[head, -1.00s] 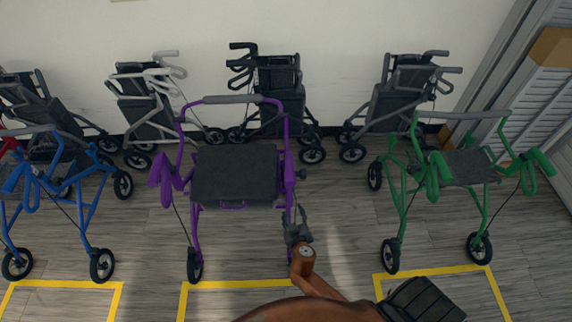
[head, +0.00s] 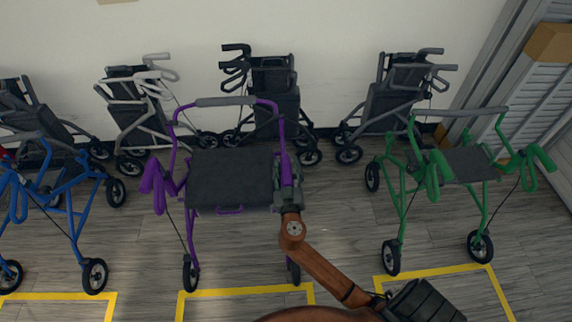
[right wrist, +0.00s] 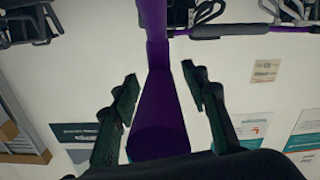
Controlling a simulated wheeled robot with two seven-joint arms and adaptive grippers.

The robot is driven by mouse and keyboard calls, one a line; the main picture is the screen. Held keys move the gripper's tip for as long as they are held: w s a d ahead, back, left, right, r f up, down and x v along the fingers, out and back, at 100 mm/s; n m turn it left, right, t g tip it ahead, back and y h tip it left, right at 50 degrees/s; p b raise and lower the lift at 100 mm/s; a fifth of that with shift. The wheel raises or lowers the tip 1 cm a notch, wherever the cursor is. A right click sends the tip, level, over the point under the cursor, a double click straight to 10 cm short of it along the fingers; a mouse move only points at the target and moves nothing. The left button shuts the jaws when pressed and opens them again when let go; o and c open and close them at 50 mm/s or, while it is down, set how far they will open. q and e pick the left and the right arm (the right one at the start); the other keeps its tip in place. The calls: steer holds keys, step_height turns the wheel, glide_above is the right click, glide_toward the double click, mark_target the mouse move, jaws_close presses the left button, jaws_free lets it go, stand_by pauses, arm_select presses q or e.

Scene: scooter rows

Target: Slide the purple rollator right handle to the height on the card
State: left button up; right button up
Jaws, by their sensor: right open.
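The purple rollator (head: 180,150) stands left of centre in the head view, with a dark seat. Its right handle and post show as a purple shaft (right wrist: 158,95) in the right wrist view. My right gripper (head: 288,192) is at the rollator's right side and hides most of that handle in the head view. In the right wrist view its two dark fingers (right wrist: 162,92) are open, one on each side of the purple shaft, with gaps showing. The left handle (head: 155,185) is in plain view. My left gripper is not in view.
A blue rollator (head: 75,205) stands to the left and a green one (head: 398,190) to the right. Several grey and black rollators line the wall behind. Posters and a small beige card (right wrist: 265,70) show on the wall. Yellow floor lines (head: 245,291) lie in front.

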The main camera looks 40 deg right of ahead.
steer(key=shift+w+d, duration=0.15)
steer(key=shift+w, duration=0.1)
steer(key=shift+c, duration=0.7)
jaws_close()
